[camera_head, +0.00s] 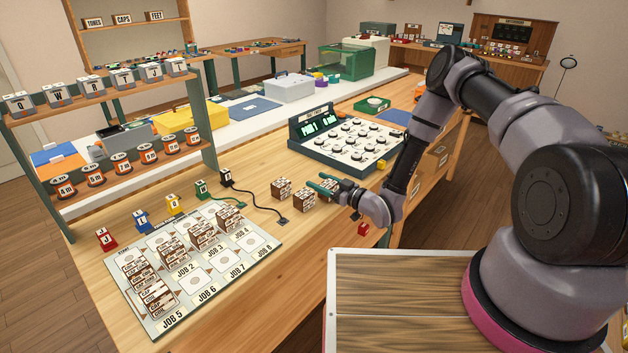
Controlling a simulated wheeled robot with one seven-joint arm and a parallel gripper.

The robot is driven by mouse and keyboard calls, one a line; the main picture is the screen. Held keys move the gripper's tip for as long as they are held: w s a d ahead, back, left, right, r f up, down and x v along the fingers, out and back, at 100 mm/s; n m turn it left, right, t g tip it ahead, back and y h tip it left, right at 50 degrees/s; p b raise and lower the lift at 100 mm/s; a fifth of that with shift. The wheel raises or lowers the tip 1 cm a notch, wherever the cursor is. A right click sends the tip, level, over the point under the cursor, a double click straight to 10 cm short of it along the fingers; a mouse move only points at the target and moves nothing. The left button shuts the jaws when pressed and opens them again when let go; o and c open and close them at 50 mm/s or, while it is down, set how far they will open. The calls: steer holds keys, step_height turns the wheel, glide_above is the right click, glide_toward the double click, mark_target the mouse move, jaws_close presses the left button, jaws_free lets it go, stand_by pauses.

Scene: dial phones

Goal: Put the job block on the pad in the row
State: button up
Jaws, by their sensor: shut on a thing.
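My gripper (325,187) is above the right part of the wooden table, left of and below the keypad console. It is shut on a brown-and-white job block (329,184), which the fingers partly cover. Two similar job blocks, one at the left (281,188) and one nearer the gripper (303,196), stand just left of it. The light board with the rows of pads (221,261) lies at the table's front left, with labels such as JOB 5 to JOB 8. Several brown-and-white blocks (153,299) stand on its left column and upper row. Some right-hand pads are bare.
Small coloured lettered blocks, including a red one (106,238) and a green one (201,190), stand behind the board. Black and green cables (259,207) lie on the table. A dial console (340,141) stands behind the gripper.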

steer(key=x, duration=0.2)
steer(key=shift+w+a+f, duration=0.1)
steer(key=shift+w+a, duration=0.15)
steer(key=shift+a, duration=0.05)
steer(key=shift+f, duration=0.1)
steer(key=o, duration=1.4)
steer(key=shift+f, duration=0.1)
